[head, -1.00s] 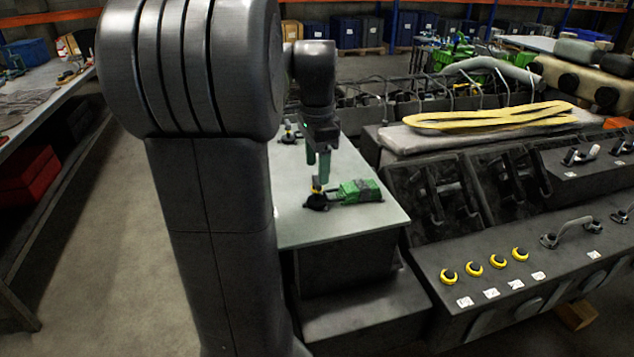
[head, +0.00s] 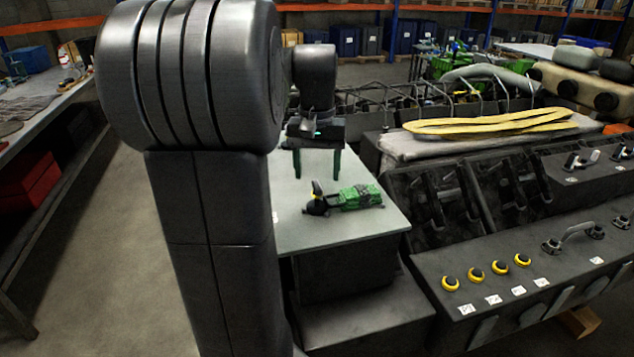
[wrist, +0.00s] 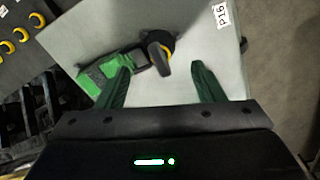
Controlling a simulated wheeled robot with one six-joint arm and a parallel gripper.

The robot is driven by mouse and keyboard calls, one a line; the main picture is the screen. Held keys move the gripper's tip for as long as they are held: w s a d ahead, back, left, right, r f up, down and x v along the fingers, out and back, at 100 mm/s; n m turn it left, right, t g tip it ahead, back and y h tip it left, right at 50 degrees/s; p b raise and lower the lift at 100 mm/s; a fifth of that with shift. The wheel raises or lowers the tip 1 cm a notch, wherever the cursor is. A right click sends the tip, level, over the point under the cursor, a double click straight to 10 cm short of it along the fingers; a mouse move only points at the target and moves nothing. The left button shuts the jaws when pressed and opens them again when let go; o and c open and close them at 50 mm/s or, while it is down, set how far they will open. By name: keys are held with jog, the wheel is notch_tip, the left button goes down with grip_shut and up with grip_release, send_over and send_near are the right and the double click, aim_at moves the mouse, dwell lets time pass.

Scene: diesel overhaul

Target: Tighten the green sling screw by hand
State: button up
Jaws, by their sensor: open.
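The green sling screw (head: 358,197) lies on the pale plate on top of a dark block. Its green body has a dark band, and a black knob with a yellow part (head: 317,204) is at its left end. In the wrist view the green body (wrist: 92,80) is on the left and the black knob (wrist: 161,55) is between and beyond my fingertips. My gripper (head: 317,176) points down above the plate, behind the knob in the head view. Its two green fingers are wide apart and empty, and they also show in the wrist view (wrist: 163,78). The fingers appear clear of the screw.
The pale plate (head: 290,235) has free room around the screw. A dark engine block with yellow rings (head: 474,273) stands at the right. Yellow straps (head: 490,122) lie on a grey pad behind it. A workbench (head: 50,105) runs along the left.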

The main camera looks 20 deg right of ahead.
aim_at(317, 184)
jog(key=n+p, duration=0.1)
jog(key=n, duration=0.2)
jog(key=shift+r, duration=0.1)
jog(key=shift+n, duration=0.3)
jog(key=shift+f+b, duration=1.5)
jog(key=shift+f, duration=1.15)
jog(key=shift+c, duration=0.2)
grip_shut()
